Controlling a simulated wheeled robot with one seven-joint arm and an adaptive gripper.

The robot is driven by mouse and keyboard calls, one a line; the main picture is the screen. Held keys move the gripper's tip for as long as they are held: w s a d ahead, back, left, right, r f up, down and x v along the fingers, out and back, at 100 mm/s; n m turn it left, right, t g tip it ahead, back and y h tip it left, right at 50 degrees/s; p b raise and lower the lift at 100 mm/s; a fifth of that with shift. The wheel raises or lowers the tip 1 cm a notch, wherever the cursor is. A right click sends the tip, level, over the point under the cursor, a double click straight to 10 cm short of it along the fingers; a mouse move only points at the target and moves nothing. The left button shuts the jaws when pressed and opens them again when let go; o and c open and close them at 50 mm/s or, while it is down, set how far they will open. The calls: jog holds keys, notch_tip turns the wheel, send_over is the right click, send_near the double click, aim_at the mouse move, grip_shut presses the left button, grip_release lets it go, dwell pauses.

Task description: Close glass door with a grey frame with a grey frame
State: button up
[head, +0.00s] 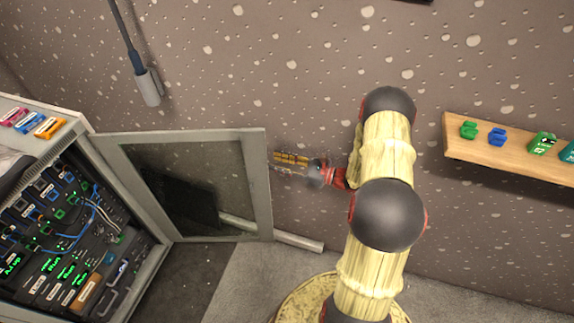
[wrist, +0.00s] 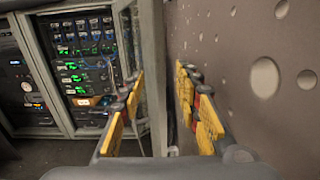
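The glass door with a grey frame stands wide open in the head view, hinged on the right side of the equipment cabinet; its frame (head: 259,185) reaches toward the wall. In the wrist view I see the door nearly edge-on, with its grey frame (wrist: 152,60) ahead in the gap between my fingers. My gripper (head: 283,158) is just right of the door's free edge in the head view. In the wrist view my gripper (wrist: 160,100) has its yellow-padded fingers apart, with nothing visibly clamped. Whether a finger touches the frame I cannot tell.
The cabinet (head: 75,225) holds racks with lit green labels and blue cables. The speckled wall (wrist: 240,70) is close on the right of my fingers. A wooden shelf (head: 500,162) with small coloured items is at the right. A grey pipe (head: 298,242) lies low by the door.

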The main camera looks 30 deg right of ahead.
aim_at(265, 159)
jog(key=shift+x, duration=2.65)
jog(key=c, duration=0.3)
grip_shut()
jog(key=s+a+m+t+h+p, duration=0.1)
jog(key=s+a+h+p, duration=0.1)
jog(key=s, duration=0.4)
jog(key=shift+a+p, duration=0.5)
jog(key=shift+a, duration=0.8)
jog(key=shift+m, duration=0.3)
jog(key=s+a+m+t+h+p, duration=0.1)
jog(key=s+a+h, duration=0.1)
jog(key=s+a, duration=0.3)
jog(key=shift+s, duration=0.25)
